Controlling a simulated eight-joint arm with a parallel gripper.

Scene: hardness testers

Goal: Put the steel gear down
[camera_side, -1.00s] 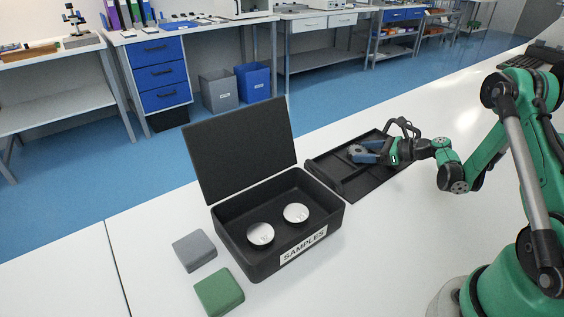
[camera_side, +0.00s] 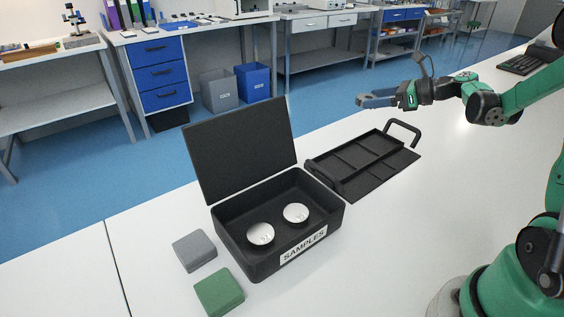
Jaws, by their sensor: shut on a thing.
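My gripper (camera_side: 368,100) has blue fingers and is held in the air above and behind the black tray (camera_side: 372,185), at the upper right of the side view. It is shut on the steel gear (camera_side: 360,101), a small grey piece at the fingertips, mostly hidden by them. The gear is clear of the tray and touches nothing below. The tray is divided into compartments and looks empty, with a black handle (camera_side: 404,131) at its back right.
An open black SAMPLES box (camera_side: 262,268) holds two round pale-topped samples (camera_side: 260,234). A grey block (camera_side: 194,250) and a green block (camera_side: 219,292) lie left of it. The white table (camera_side: 410,240) is clear to the right of the box. A keyboard lies far right.

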